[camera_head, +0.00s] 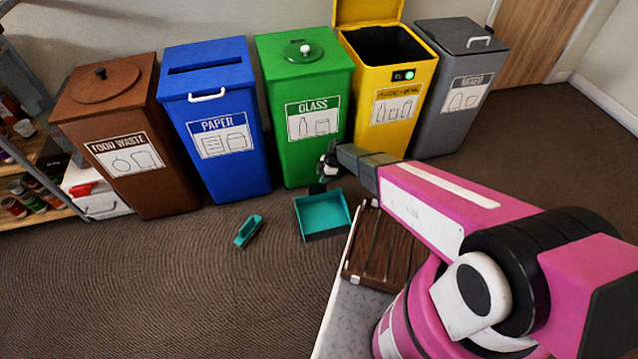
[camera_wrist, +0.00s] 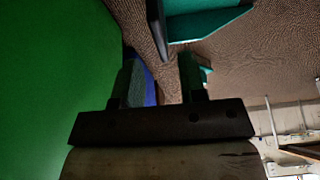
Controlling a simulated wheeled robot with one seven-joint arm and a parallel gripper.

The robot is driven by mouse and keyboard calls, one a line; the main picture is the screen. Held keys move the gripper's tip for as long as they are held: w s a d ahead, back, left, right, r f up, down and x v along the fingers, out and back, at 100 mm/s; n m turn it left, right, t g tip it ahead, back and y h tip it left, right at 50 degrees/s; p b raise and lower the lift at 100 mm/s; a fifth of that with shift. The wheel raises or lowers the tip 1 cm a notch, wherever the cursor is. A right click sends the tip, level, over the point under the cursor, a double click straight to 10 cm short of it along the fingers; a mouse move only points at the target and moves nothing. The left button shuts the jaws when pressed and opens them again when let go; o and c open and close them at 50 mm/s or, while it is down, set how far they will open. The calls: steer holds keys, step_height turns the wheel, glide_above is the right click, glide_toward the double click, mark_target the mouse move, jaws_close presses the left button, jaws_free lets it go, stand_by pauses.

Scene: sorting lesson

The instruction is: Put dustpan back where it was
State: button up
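The teal dustpan (camera_head: 322,217) appears to rest on the carpet in front of the green glass bin, with its short dark handle toward the bin. In the wrist view part of the dustpan (camera_wrist: 205,22) shows at the top, beyond the fingertips. My gripper (camera_head: 322,180) is low in front of the green bin, close to the handle end. In the wrist view its two fingers (camera_wrist: 162,72) stand apart, with floor and a strip of blue visible between them. I see nothing held. Whether a finger touches the handle cannot be told.
A teal brush (camera_head: 248,231) lies on the carpet left of the dustpan. Brown (camera_head: 130,150), blue (camera_head: 222,130), green (camera_head: 305,110), yellow (camera_head: 398,100) and grey (camera_head: 455,100) bins line the wall; the yellow lid is up. Shelves (camera_head: 30,150) stand at left. Front-left carpet is clear.

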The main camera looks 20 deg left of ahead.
steer(key=w+d+r+m+t+h, duration=0.15)
steer(key=d+r+m, duration=0.85)
steer(key=d+r, duration=1.2)
steer(key=s+d+r+m, duration=0.2)
steer(key=d+r+m, duration=0.3)
steer(key=d, duration=0.3)
steer(key=s+d+r+m+h, duration=0.1)
steer(key=s+d+r+m, duration=0.2)
steer(key=d+r+m, duration=0.2)
steer(key=s+d+r+m+t+h, duration=0.1)
steer(key=s+d+r+m, duration=0.2)
steer(key=d, duration=0.8)
step_height(320, 180, up, 2)
steer(key=shift+s+d+m, duration=0.15)
steer(key=shift+d+m, duration=0.1)
steer(key=shift+m, duration=0.65)
steer(key=shift+c, duration=0.2)
